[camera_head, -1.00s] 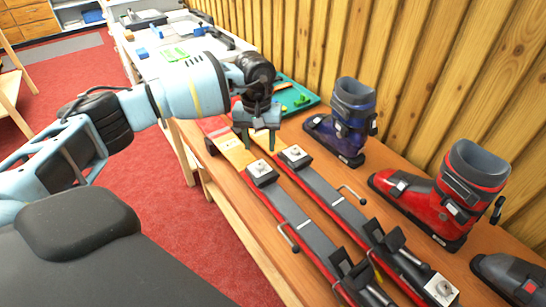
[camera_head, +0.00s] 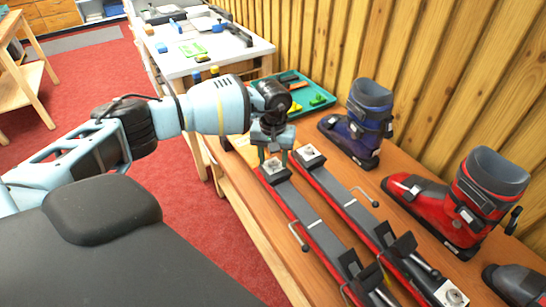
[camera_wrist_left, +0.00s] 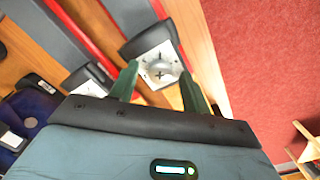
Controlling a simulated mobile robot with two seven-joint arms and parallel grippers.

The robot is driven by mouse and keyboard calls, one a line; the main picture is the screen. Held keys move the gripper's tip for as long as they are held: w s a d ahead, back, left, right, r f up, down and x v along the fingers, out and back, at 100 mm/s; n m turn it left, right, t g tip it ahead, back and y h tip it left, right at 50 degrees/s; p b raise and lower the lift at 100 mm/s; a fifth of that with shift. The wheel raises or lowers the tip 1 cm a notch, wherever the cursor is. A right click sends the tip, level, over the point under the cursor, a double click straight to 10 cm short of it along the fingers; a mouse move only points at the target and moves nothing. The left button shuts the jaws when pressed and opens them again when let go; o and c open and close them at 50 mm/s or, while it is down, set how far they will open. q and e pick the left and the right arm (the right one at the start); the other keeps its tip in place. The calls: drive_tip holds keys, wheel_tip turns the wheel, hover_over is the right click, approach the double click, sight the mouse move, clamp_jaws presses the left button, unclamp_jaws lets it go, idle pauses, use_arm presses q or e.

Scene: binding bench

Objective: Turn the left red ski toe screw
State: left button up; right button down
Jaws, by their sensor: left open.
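The left red-edged ski (camera_head: 297,208) lies on the wooden bench with a black toe piece at its far end. On this toe piece sits a pale plate with the toe screw (camera_head: 275,166). In the left wrist view the screw (camera_wrist_left: 158,65) is a silver round head with a cross slot. My left gripper (camera_head: 273,159) is open just above it. In the wrist view its two green fingertips (camera_wrist_left: 158,74) stand on either side of the screw, with nothing gripped; contact cannot be told. My right gripper is not in view.
The second ski (camera_head: 338,192) lies close on the right, with its own toe screw (camera_head: 308,153). A blue boot (camera_head: 360,122) and a red boot (camera_head: 460,200) stand near the wall. A green tray (camera_head: 322,103) lies behind the gripper.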

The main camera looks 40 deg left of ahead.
use_arm(q)
drive_tip(key=shift+c, duration=0.2)
drive_tip(key=c, duration=0.9)
drive_tip(key=shift+c, duration=0.2)
